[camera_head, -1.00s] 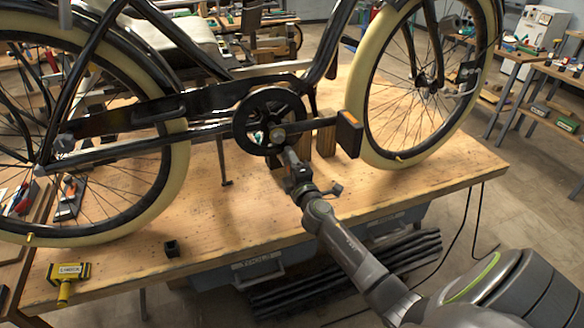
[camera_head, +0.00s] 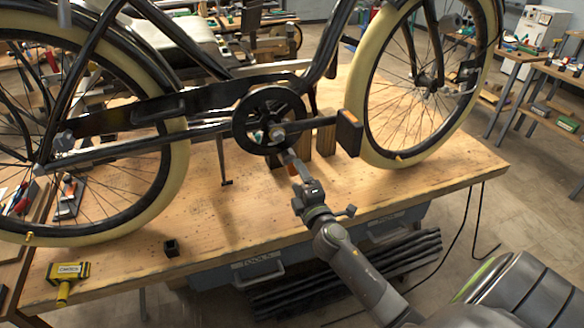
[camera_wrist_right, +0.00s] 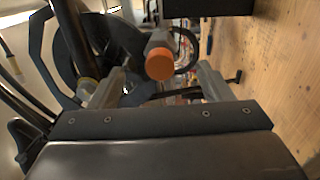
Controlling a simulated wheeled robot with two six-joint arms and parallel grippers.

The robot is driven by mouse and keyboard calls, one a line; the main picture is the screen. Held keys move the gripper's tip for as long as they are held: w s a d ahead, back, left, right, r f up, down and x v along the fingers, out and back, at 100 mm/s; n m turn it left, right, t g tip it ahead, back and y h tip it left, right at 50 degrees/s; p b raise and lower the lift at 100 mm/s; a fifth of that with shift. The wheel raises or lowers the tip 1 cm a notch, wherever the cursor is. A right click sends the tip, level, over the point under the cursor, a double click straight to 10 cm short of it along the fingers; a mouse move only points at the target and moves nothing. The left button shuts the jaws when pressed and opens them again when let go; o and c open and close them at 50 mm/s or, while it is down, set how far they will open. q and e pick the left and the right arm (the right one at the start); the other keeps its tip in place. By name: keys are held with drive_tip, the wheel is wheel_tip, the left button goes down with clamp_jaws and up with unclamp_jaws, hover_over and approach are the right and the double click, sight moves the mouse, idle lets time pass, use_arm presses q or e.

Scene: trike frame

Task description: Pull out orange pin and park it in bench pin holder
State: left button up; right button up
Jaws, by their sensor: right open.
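The orange pin (camera_wrist_right: 159,64) shows in the right wrist view as a grey cylinder with a round orange end facing the camera. In the head view a small orange patch (camera_head: 292,169) shows at my right gripper, below the crank. My right gripper (camera_wrist_right: 158,84) is open; its two fingers stand left and right of the orange end, with gaps on both sides. In the head view, the right gripper (camera_head: 291,161) points up at the chainring area. A small black open-topped block (camera_head: 171,248), possibly the pin holder, stands at the bench's front left. My left gripper is not in view.
The black bicycle frame (camera_head: 120,122), chainring (camera_head: 246,118) and pedal (camera_head: 349,134) are close around the right gripper. Wooden blocks (camera_head: 326,140) stand behind it. A yellow labelled tool (camera_head: 68,272) lies at the bench's left corner. The bench front (camera_head: 232,215) is mostly clear.

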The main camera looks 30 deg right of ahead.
drive_tip(key=b+v, duration=0.1)
drive_tip(key=v, duration=0.9)
drive_tip(key=shift+b, duration=0.3)
